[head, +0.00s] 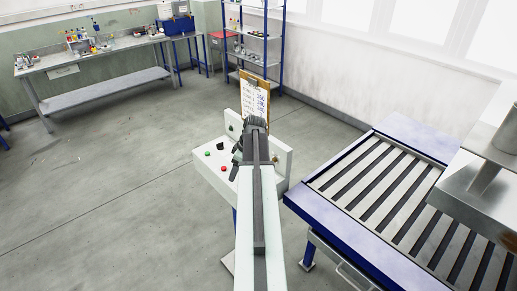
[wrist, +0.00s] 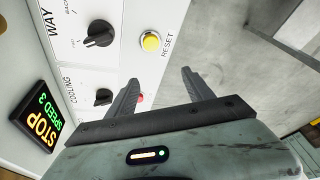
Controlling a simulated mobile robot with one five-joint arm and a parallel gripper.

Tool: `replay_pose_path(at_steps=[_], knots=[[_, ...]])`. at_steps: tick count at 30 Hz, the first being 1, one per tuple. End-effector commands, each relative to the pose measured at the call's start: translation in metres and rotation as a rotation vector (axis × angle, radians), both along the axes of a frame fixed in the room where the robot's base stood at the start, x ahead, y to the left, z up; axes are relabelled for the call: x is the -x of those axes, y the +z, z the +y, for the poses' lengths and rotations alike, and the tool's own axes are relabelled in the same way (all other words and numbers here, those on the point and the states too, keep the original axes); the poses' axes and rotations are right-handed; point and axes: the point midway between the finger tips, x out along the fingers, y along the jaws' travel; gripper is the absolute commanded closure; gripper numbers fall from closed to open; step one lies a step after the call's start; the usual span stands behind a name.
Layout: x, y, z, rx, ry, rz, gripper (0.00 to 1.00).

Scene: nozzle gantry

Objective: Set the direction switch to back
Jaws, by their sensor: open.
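The direction switch is a black rotary knob (wrist: 98,38) on the white panel in the wrist view, beside the word WAY. A partly cut-off label BACK shows at the picture's top, and a smaller label left of the knob is too small to read surely. The knob's exact setting is hard to tell. My gripper (wrist: 160,78) is open, its two fingers apart and empty. It is below and right of the direction knob, not touching it. In the head view my arm covers part of the control box (head: 212,178), and my gripper shows dark beside it.
A COOLING knob (wrist: 103,97) sits near my left finger. A display (wrist: 40,118) reads STOP and SPEED 3. A slatted blue table (head: 400,200) stands right of the box.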

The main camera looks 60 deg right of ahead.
Motion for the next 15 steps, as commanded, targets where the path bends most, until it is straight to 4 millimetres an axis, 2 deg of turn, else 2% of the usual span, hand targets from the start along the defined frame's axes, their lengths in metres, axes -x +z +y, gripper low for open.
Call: replay_pose_path(at_steps=[1,3,6,9,15], knots=[[0.026,0.019,-0.032,0.01,-0.005,-0.024,0.39],[0.053,0.028,-0.059,0.028,0.005,-0.051,0.39],[0.077,0.034,-0.08,0.046,0.015,-0.074,0.39],[0.086,0.035,-0.087,0.053,0.021,-0.082,0.39],[0.084,0.026,-0.086,0.053,0.022,-0.083,0.39]])
